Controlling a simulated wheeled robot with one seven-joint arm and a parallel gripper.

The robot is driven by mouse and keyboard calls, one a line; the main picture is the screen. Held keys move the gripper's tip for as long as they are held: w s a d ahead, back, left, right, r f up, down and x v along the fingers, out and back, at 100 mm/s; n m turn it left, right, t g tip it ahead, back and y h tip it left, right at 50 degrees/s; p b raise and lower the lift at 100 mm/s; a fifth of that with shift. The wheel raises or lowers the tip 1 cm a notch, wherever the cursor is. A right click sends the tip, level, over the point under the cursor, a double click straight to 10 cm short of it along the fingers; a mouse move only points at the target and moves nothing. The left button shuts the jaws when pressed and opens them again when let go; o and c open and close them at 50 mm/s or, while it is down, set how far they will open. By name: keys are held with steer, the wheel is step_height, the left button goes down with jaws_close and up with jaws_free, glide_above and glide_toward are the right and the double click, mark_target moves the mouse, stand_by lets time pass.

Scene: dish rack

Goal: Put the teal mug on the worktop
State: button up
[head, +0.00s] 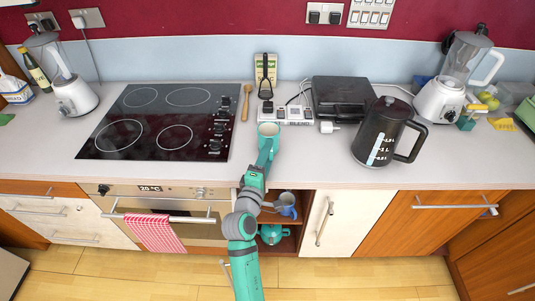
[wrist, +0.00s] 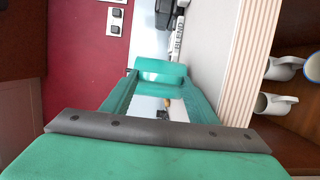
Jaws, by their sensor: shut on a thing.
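The teal mug (head: 268,130) is at the end of my arm in the head view, over the front part of the worktop (head: 290,165) between the hob and the black kettle. Its pale inside faces up, so it looks roughly upright. My gripper (head: 266,147) is shut on it. In the wrist view the fingers of my gripper (wrist: 158,92) reach forward, with a teal surface between their tips that seems to be the mug. I cannot tell whether the mug's base touches the worktop.
The hob (head: 160,120) is to the left, the black kettle (head: 385,133) to the right.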

steer(key=shift+f, duration=0.35)
stand_by(0.5)
steer(key=o, duration=0.9)
steer(key=shift+f, duration=0.1)
steer(key=shift+f, duration=0.1)
steer(key=o, duration=0.5)
